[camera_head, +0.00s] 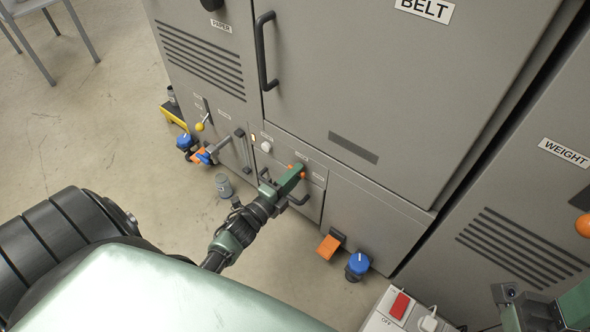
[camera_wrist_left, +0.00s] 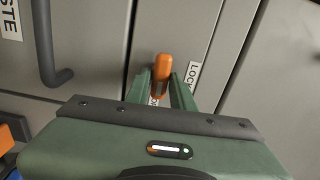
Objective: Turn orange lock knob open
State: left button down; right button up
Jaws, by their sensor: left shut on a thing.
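The orange lock knob (camera_wrist_left: 162,72) sits on the grey cabinet front in the left wrist view, beside a label that reads LOCK. My left gripper (camera_wrist_left: 162,90) has its two green fingers on either side of the knob and is shut on it. In the head view the left gripper (camera_head: 298,172) reaches the lower cabinet panel, and a little orange of the knob (camera_head: 304,174) shows at its tips. Part of my right gripper (camera_head: 532,305) shows at the lower right edge; its fingertips are not clearly visible.
A dark drawer handle (camera_head: 300,199) is just below the left gripper. Orange pedal (camera_head: 328,246) and blue-capped part (camera_head: 357,264) stand low on the right. A blue-and-orange valve (camera_head: 186,142) and grey cylinder (camera_head: 223,185) are to the left.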

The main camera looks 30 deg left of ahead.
pick_arm(q)
jog(key=shift+d+m, duration=0.1)
jog(key=shift+m, duration=0.3)
jog(key=c, duration=1.2)
grip_release()
jog(key=shift+c, duration=0.2)
jog(key=shift+s, duration=0.1)
jog(key=s+p, duration=0.2)
jog(key=s, duration=0.5)
jog(key=shift+s+a, duration=0.3)
jog(key=shift+s, duration=0.05)
